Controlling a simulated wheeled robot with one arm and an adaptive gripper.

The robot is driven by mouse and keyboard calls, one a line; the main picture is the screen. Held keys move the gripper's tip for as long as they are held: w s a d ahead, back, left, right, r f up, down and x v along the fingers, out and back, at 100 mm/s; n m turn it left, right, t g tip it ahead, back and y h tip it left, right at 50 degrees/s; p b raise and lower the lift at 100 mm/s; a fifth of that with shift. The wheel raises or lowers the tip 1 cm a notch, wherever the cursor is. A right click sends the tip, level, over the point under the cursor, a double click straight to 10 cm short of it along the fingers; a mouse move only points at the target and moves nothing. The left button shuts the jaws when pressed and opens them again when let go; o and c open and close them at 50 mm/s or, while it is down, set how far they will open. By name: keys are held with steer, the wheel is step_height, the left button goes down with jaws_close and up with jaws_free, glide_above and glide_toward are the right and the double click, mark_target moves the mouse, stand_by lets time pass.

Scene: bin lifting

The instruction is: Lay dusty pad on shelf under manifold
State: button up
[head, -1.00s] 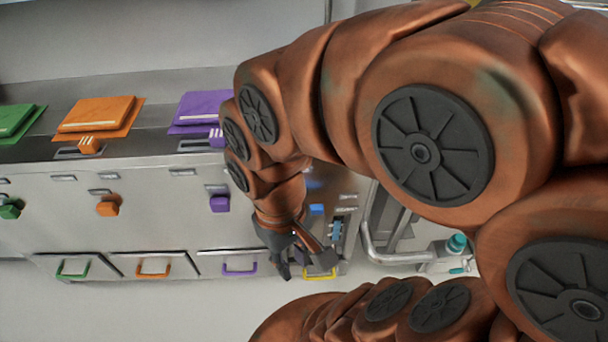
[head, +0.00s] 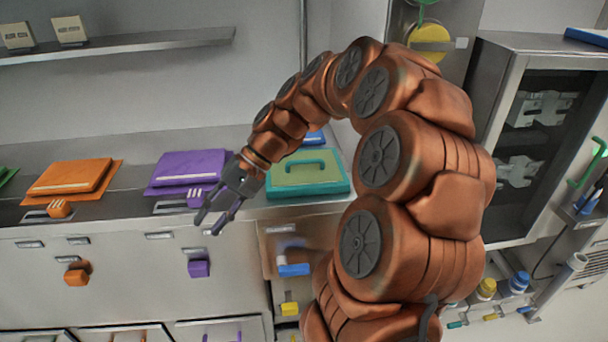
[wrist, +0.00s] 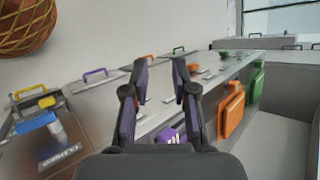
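My gripper (head: 210,220) is in front of the counter's front edge, near the purple pad. Its two fingers are apart and empty, as the wrist view also shows (wrist: 160,66). A teal-edged pad (head: 345,187) with a dull yellowish, dusty-looking top and a teal handle lies on the counter, right of my gripper and partly behind my arm. It may be the dusty pad. I cannot tell which thing is the manifold or the shelf under it. A wall shelf (head: 140,45) holds two small labelled boxes.
Purple (head: 190,166) and orange (head: 72,177) pads lie on the counter. Matching knobs and drawers are on its front. A yellow block (head: 290,309) and blue handle (head: 293,270) sit beside my arm. An open cabinet (head: 490,60) stands right, with yellow and blue caps below it.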

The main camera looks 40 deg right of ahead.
steer(key=w+d+m+t+y+b, duration=0.1)
steer(key=w+d+m+t+y, duration=0.25)
steer(key=d, duration=0.75)
steer(key=m+t+h+b, duration=0.2)
steer(key=m+t+h, duration=0.3)
steer(key=m+t, duration=0.25)
glide_toward(309, 162)
steer(key=shift+w+a+f+y, duration=0.15)
steer(key=shift+w+a+f, duration=0.1)
steer(key=shift+w+a, duration=0.25)
steer(key=shift+w+a+f+y, duration=0.1)
steer(key=shift+w+a+f, duration=0.15)
steer(key=shift+w+a, duration=0.25)
steer(key=shift+w+d+p+x, duration=0.2)
steer(key=shift+p+x, duration=0.2)
steer(key=shift+x, duration=1.45)
steer(key=shift+w+d+p+x, duration=0.15)
steer(key=shift+p+x, duration=0.25)
steer(key=shift+x, duration=1.5)
steer(key=shift+s+r, duration=0.1)
steer(key=shift+c, duration=0.4)
jaws_close()
